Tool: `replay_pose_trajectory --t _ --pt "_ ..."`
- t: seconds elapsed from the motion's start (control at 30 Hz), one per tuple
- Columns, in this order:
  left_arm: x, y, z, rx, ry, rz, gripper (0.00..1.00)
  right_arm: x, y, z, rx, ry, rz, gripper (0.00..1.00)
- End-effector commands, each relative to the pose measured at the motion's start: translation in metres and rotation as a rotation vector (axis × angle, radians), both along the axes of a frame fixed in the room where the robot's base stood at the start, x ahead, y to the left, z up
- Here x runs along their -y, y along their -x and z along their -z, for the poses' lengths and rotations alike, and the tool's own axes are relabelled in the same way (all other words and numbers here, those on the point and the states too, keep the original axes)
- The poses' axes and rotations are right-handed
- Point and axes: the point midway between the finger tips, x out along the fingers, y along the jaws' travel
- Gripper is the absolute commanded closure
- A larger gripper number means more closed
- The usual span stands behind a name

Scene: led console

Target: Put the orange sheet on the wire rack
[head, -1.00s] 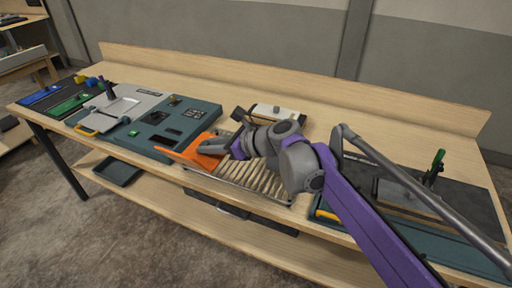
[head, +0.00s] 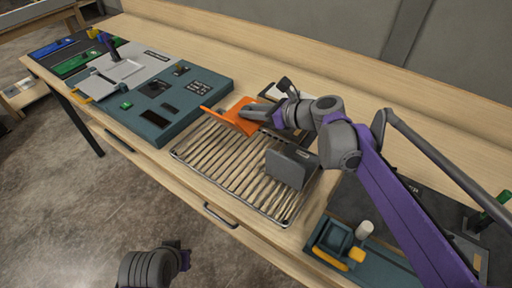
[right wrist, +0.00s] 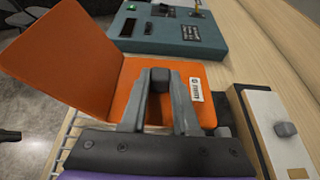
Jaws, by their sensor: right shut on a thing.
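The orange sheet (head: 238,116) is bent, with one raised flap and one flat part bearing a white label; it fills much of the right wrist view (right wrist: 75,60). My right gripper (head: 252,113) is shut on its flat part, and its fingers show in the right wrist view (right wrist: 158,100). The sheet is at the far left end of the wire rack (head: 215,155); I cannot tell whether it touches the wires. A grey bent plate (head: 290,166) stands on the rack's right part. My left arm shows at the bottom; its fingers cannot be made out.
A teal console (head: 215,88) with dark modules is left of the rack. A white-topped block (right wrist: 280,125) lies behind the rack, partly hidden by my right arm. A teal fixture with a yellow part (head: 335,243) is at the front right. The rack's middle and front are clear.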

Motion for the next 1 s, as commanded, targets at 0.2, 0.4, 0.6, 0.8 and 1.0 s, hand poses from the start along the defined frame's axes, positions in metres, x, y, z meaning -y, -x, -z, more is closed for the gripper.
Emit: replay_pose_trajectory --t 0.2,0.4,0.6,0.8,1.0 --pt "0.0 0.001 0.005 -0.002 0.0 0.0 1.0 0.0 0.0 0.031 0.0 0.0 0.0 1.0" --pt "0.0 0.001 0.008 -0.003 0.0 0.0 1.0 0.0 0.0 0.061 0.001 -0.001 0.0 1.0" --pt "0.0 0.002 0.01 -0.003 0.0 0.0 1.0 0.0 0.0 0.085 0.0 0.0 0.0 1.0" --pt "0.0 0.002 0.012 -0.004 0.0 0.0 1.0 0.0 0.0 0.103 0.0 -0.001 0.0 1.0" --pt "0.0 0.002 0.011 -0.004 0.0 0.0 1.0 0.0 0.0 0.102 0.001 -0.001 0.0 1.0"
